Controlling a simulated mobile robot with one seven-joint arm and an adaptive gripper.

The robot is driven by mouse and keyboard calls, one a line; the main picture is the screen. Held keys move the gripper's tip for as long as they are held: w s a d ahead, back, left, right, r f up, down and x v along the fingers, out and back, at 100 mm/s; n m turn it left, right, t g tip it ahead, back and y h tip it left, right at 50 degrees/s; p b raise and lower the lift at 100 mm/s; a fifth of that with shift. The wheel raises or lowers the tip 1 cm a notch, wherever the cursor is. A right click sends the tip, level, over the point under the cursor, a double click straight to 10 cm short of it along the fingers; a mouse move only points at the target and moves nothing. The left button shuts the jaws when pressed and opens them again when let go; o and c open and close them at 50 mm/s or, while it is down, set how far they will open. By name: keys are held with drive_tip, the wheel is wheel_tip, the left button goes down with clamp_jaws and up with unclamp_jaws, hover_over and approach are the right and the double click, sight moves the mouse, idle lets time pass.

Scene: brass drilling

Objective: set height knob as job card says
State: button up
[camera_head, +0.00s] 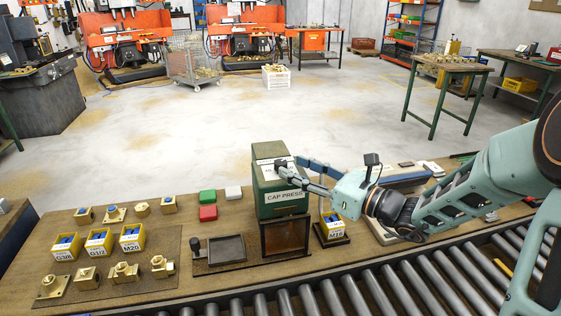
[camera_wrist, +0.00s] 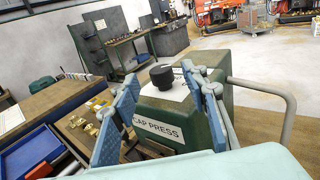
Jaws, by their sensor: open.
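The green cap press (camera_head: 268,203) stands on the bench in the head view, its label reading "CAP PRESS". In the wrist view, a black round knob (camera_wrist: 161,76) stands on top of the press (camera_wrist: 158,134), above a white plate (camera_wrist: 150,92) with print too small to read. My gripper (camera_head: 290,165) is open at the top of the press. In the wrist view its blue fingers (camera_wrist: 160,74) show on either side of the knob, with gaps; I cannot tell how far above it they are. In the head view my fingers hide the knob. I cannot identify a job card.
A yellow M16 bin (camera_head: 332,227) stands right of the press. Bins marked G3/8, G1/2 and M20 (camera_head: 131,238) and several brass fittings (camera_head: 124,272) lie left. Red (camera_head: 208,213) and green (camera_head: 207,196) blocks sit nearby. A roller conveyor (camera_head: 330,297) runs along the front.

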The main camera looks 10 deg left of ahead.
sight(284, 163)
drive_tip(key=x, duration=0.5)
drive_tip(key=shift+a, duration=0.2)
clamp_jaws()
